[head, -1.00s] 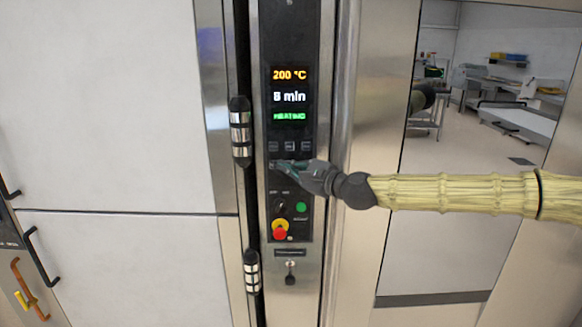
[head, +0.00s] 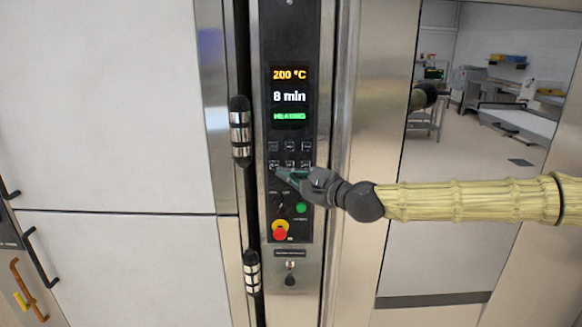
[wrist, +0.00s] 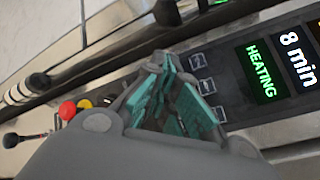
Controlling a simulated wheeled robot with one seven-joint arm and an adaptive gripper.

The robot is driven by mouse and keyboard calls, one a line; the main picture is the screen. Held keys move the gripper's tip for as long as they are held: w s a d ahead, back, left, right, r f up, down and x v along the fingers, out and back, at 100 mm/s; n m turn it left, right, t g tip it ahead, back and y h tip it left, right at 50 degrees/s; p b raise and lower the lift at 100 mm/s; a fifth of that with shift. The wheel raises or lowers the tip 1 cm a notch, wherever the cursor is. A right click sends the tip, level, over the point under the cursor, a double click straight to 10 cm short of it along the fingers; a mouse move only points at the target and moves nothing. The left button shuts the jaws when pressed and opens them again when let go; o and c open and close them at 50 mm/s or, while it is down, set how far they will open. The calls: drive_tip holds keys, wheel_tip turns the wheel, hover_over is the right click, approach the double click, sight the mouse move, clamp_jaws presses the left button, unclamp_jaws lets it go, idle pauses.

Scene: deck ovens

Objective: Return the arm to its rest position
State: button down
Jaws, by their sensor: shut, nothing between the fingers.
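My gripper (head: 282,174) is shut and empty, in front of the oven's black control panel (head: 265,40), beside the lower row of buttons. In the wrist view its teal-lined fingers (wrist: 172,92) are together, pointing toward the panel. I cannot tell whether the fingertips touch the panel. My arm reaches in from the right edge of the head view. The display (head: 289,96) reads 200 °C, 8 min and HEATING; part of it shows in the wrist view (wrist: 262,72).
Below the gripper are a green button (head: 301,208) and a red stop knob (head: 280,233) on a yellow collar. Black and chrome hinges (head: 240,131) stand left of the panel. A steel door edge (head: 345,100) stands close on the right.

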drive_tip(key=shift+s, duration=0.1)
drive_tip(key=s+a+f+n+g+h, duration=0.1)
drive_tip(key=s+a+f, duration=0.1)
drive_tip(key=f, duration=0.5)
drive_tip(key=s+a+f+n+g, duration=0.1)
drive_tip(key=s+a+f, duration=0.15)
drive_tip(key=f, duration=0.45)
drive_tip(key=s+d+f+n+g+h, duration=0.1)
drive_tip(key=s+f+n+g, duration=0.1)
drive_tip(key=s+f, duration=0.55)
drive_tip(key=s+f+n+g+h, duration=0.15)
drive_tip(key=s+f, duration=0.35)
drive_tip(key=f, duration=0.6)
drive_tip(key=s+d+f+n+g+h, duration=0.1)
drive_tip(key=s+f+n+g, duration=0.1)
drive_tip(key=s+f, duration=0.55)
drive_tip(key=s+d+f+n+g+h, duration=0.3)
drive_tip(key=s+d+f+n+h, duration=0.15)
drive_tip(key=s+d+f, duration=0.85)
drive_tip(key=s+d+f+n+g+h, duration=0.1)
drive_tip(key=s+d+f+n+h, duration=0.2)
drive_tip(key=s+d, duration=0.8)
drive_tip(key=shift+s+d+f+n, duration=0.4)
drive_tip(key=shift+d+f+n, duration=0.3)
drive_tip(key=shift+d+n, duration=0.15)
